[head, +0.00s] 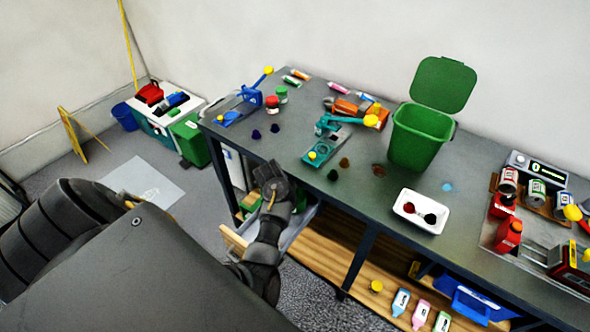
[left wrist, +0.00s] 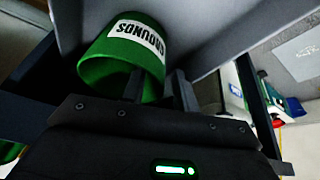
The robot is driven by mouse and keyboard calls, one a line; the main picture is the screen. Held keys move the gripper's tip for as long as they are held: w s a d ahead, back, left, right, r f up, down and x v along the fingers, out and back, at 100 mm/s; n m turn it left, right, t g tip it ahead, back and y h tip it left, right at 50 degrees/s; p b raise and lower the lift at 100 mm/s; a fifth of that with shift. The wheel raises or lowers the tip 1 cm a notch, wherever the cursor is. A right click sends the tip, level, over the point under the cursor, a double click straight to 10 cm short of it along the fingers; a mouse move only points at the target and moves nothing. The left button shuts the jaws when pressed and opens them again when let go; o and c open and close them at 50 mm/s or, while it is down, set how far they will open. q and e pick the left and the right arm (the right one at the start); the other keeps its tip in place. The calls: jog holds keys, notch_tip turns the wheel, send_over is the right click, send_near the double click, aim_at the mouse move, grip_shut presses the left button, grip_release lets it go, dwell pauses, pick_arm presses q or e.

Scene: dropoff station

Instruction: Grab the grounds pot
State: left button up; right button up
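The grounds pot (left wrist: 108,58) is green and round, with a white label reading GROUNDS upside down in the left wrist view. My left gripper (left wrist: 160,90) is close at the pot, with its two dark fingers apart on either side of the pot's near wall. A narrow gap shows between the wall and the right finger. In the head view a dark arm reaches to the table's front left edge; its fingers are not clear there. My right gripper is not in view.
The workbench (head: 462,213) holds a green bin (head: 420,135) with its lid up, a white tray (head: 420,228), tools and cans. Below it is a wooden shelf (head: 330,262) with bottles. A table leg (head: 358,260) stands right of the arm.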

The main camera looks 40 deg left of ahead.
pick_arm(q)
grip_shut()
jog(key=shift+r, duration=0.1)
jog(key=shift+s, duration=0.15)
jog(key=shift+s+r, duration=0.15)
jog(key=shift+r, duration=0.15)
jog(key=s+d+r+p, duration=0.3)
jog(key=s+r, duration=0.4)
jog(key=s, duration=0.6)
jog(key=shift+r, duration=0.2)
